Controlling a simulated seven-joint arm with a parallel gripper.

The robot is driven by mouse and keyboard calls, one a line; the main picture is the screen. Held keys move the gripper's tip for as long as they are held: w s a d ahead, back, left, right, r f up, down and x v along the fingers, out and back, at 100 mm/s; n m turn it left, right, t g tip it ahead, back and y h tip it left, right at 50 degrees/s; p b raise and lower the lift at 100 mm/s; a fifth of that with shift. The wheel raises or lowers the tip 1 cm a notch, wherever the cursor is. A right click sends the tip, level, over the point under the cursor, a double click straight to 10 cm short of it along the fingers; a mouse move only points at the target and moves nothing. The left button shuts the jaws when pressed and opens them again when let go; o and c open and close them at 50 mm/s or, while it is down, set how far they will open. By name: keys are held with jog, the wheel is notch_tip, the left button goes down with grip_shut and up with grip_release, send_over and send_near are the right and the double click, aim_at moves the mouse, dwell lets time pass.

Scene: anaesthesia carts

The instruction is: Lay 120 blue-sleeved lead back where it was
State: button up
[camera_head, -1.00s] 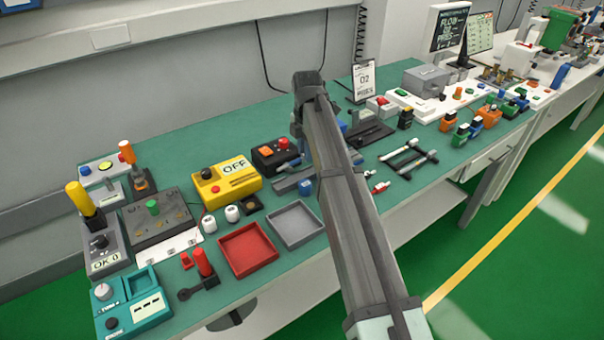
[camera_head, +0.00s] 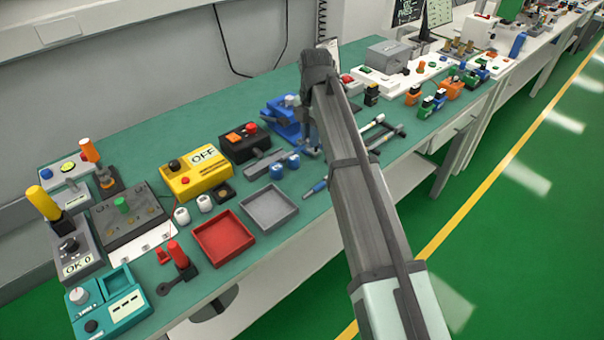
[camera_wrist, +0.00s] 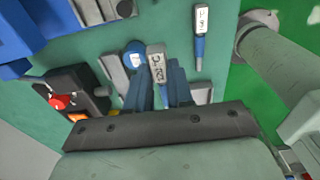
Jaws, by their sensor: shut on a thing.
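In the wrist view my gripper (camera_wrist: 158,72) is shut on a lead (camera_wrist: 156,66) with a white label on a grey body. Blue shows lower down between the fingers; the label's writing is too blurred to read surely. A second labelled lead with a blue sleeve (camera_wrist: 200,45) lies apart on the green bench, right of the gripper. In the head view a blue-sleeved lead (camera_head: 315,188) lies near the bench's front edge, left of my arm.
A grey tray (camera_head: 289,222) and a red tray (camera_head: 245,258) stand left of my arm. Behind them are a yellow box (camera_head: 190,182), a black box with a red button (camera_head: 240,152) and a blue fixture (camera_head: 280,118). Black rods (camera_head: 374,142) lie to the right. Bare bench shows around the blue-sleeved lead.

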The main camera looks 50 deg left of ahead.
aim_at(311, 172)
jog(key=shift+w+d+f, duration=0.1)
jog(key=shift+d+f, duration=0.15)
jog(key=shift+d, duration=0.05)
jog(key=shift+f, duration=4.65)
jog(key=shift+f, duration=0.1)
jog(key=o, duration=0.6)
jog(key=r, duration=1.2)
jog(key=shift+w+r, duration=0.15)
jog(key=shift+w, duration=0.2)
